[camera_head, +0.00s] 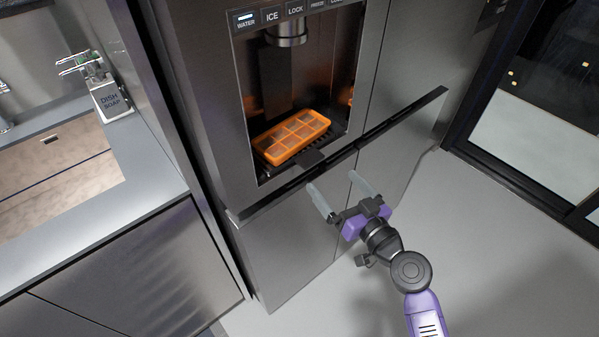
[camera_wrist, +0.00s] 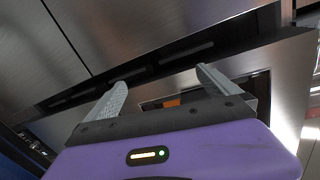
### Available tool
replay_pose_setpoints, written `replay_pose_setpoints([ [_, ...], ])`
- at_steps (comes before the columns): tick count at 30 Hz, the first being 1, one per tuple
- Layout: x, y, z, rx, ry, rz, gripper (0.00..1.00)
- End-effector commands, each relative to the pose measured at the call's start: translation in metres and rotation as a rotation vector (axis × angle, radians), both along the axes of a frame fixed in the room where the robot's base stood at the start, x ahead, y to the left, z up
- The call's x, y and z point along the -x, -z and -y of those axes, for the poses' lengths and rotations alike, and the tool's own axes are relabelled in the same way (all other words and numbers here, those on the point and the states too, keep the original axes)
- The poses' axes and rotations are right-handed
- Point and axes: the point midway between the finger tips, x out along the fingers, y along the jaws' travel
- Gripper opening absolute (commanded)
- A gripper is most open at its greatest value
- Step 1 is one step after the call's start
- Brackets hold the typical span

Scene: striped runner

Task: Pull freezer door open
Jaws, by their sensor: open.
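The freezer door (camera_head: 285,255) is the brushed-metal lower front of the fridge and looks shut. A dark slotted handle strip (camera_head: 405,115) runs along its top edge, and also shows in the wrist view (camera_wrist: 75,99). My gripper (camera_head: 336,188) is open and empty. Its two pale fingers point at the fridge front just below the strip, near the middle of the fridge. In the wrist view, the fingertips (camera_wrist: 158,84) are spread in front of the strip. I cannot tell whether they touch it.
Above the strip, the dispenser recess (camera_head: 272,95) holds an orange ice tray (camera_head: 292,137). A counter (camera_head: 150,205) with a soap dispenser (camera_head: 110,100) stands on the left. A dark-framed glass door (camera_head: 545,120) is on the right. The floor (camera_head: 480,250) at lower right is clear.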

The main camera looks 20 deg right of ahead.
Motion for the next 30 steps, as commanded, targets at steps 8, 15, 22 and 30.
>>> replay_pose_setpoints([
  [8, -0.003, 0.008, -0.036, 0.105, -0.175, 0.057, 1.0],
  [15, -0.013, 0.006, -0.043, 0.171, -0.189, 0.072, 1.0],
  [22, -0.047, 0.005, -0.053, 0.171, -0.19, 0.071, 1.0],
  [30, -0.073, 0.007, -0.062, 0.171, -0.188, 0.07, 1.0],
])
